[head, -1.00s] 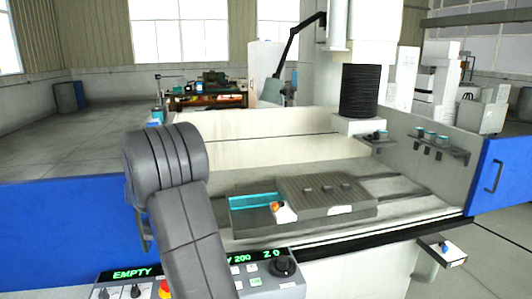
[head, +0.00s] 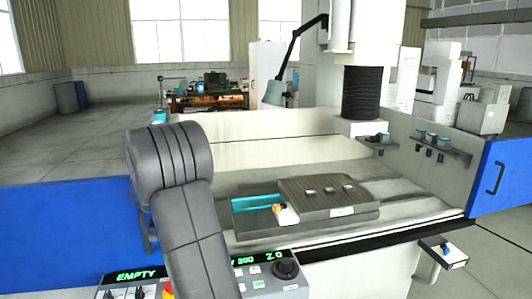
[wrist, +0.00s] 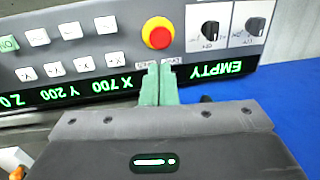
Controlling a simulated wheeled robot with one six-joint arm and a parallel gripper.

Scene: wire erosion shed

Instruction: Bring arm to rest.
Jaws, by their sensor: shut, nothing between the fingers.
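My gripper (wrist: 157,84) shows in the wrist view with its two green fingers together and nothing between them. The fingers lie in front of a control panel (wrist: 100,45), near its red emergency stop button (wrist: 158,32); I cannot tell whether they touch it. The panel appears upside down there, with green readouts "EMPTY", "X 700", "Y 200" and part of a Z value. In the head view my grey arm crosses the control panel (head: 265,272) and hides part of it. My gripper is hidden in the head view.
Behind the panel is the machine's bed with a grey fixture block (head: 325,196) and a teal-edged tray (head: 258,204). A blue door panel (head: 65,225) stands on the left and another (head: 500,177) on the right. A small shelf (head: 440,251) juts out at front right.

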